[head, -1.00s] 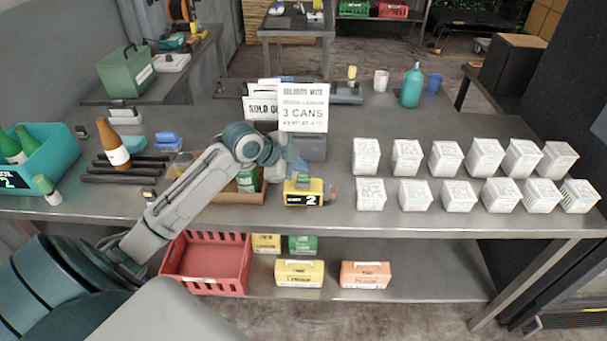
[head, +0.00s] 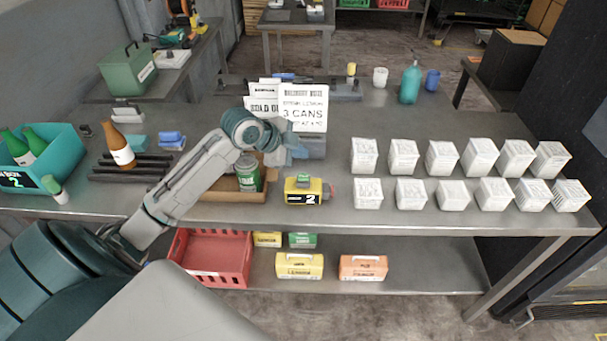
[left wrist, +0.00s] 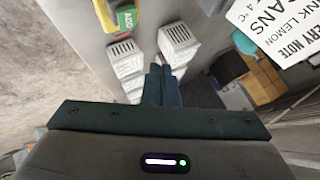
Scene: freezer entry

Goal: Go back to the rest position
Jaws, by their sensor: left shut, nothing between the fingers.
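My left arm comes in from the left in the head view and reaches over the steel table (head: 330,215). My left gripper (head: 290,158) is beside the paper signs, above the table, just behind the yellow and black device marked 2 (head: 303,191). In the left wrist view its fingers (left wrist: 162,82) are together with nothing between them, and white boxes (left wrist: 180,45) lie beyond them. My right gripper is in neither view.
Two rows of white boxes (head: 440,158) fill the table's right side. A brown tray with a green can (head: 247,174) sits under my left forearm. Signs (head: 303,107) stand behind the gripper. A teal box (head: 60,150) holds bottles at left. A red crate (head: 210,258) is below.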

